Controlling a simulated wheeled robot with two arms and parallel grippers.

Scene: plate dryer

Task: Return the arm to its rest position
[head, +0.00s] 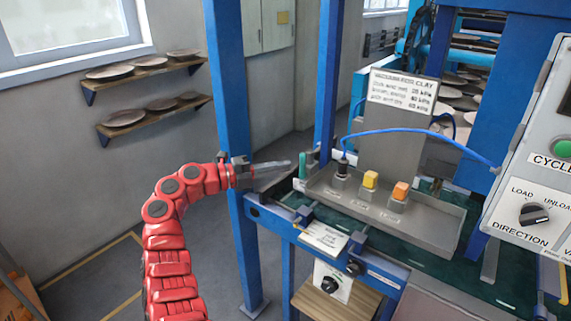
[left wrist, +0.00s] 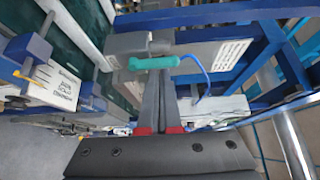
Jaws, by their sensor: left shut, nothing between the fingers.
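My red left arm reaches up from the bottom of the head view, and its grey gripper (head: 287,164) points right toward the bench. The fingers lie together, shut and empty; they also show together in the left wrist view (left wrist: 168,82). The fingertips are near a teal handle (head: 302,166) at the left end of the grey tray; I cannot tell whether they touch it. In the left wrist view the teal handle (left wrist: 153,62) crosses just beyond the fingertips. My right gripper is not in view.
Blue posts (head: 228,80) stand close to my arm. A control box (head: 540,190) is at right. The floor at left is open.

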